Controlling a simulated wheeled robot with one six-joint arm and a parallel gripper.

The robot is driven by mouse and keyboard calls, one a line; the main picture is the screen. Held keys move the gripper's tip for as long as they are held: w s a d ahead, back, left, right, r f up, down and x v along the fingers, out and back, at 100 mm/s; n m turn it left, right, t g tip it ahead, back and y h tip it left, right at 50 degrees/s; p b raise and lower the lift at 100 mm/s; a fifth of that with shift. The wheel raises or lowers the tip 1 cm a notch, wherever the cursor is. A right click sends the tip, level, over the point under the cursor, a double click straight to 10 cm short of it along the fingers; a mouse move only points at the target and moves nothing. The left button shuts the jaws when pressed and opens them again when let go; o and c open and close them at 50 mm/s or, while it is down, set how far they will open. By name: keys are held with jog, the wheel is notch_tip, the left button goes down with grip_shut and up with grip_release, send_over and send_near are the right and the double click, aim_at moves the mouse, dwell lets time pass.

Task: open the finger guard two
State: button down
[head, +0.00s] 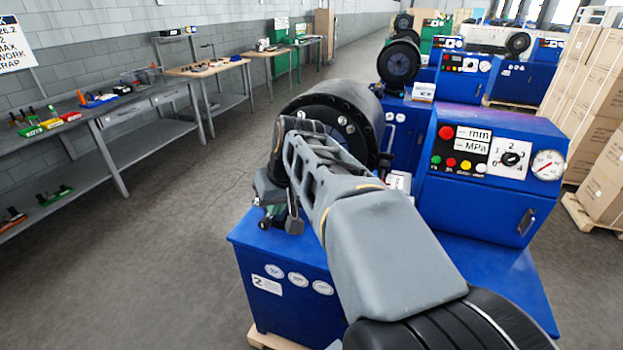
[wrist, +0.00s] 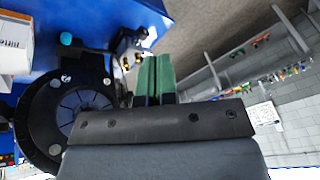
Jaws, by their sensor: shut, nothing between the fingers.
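The nearest blue crimper (head: 285,262) carries a label with a 2 on its front. Its round black head (head: 345,105) is partly hidden behind my arm. The wrist view shows the head's black bolted ring (wrist: 38,122) with grey dies (wrist: 75,105) inside, at the left. I cannot make out which part is the finger guard; a black piece (wrist: 92,62) stands out at the ring's upper edge. My gripper (wrist: 155,62) is shut and empty, its green fingers together to the right of the ring, apart from it in the picture. In the head view my wrist hides much of this area.
The control box (head: 490,175) with buttons, dial and gauge stands right of the head. Further crimpers (head: 465,75) stand in a row behind. Benches (head: 110,110) with tools line the left wall. Stacked cartons (head: 595,110) are at the right. The floor (head: 190,240) at left is clear.

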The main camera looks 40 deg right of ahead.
jog(key=w+d+r+m+t+y+b, duration=0.1)
jog(key=w+d+r, duration=0.1)
jog(key=d, duration=0.8)
jog(key=w+d+r+t+y+b, duration=0.1)
jog(key=d+r+b, duration=0.1)
jog(key=d, duration=0.9)
jog(key=w+a+f+p, duration=0.2)
jog(key=w+a+f, duration=0.4)
jog(key=f, duration=0.1)
jog(key=shift+w+a+f+p, duration=0.25)
jog(key=shift+w+a+p, duration=0.05)
jog(key=shift+w+a, duration=0.05)
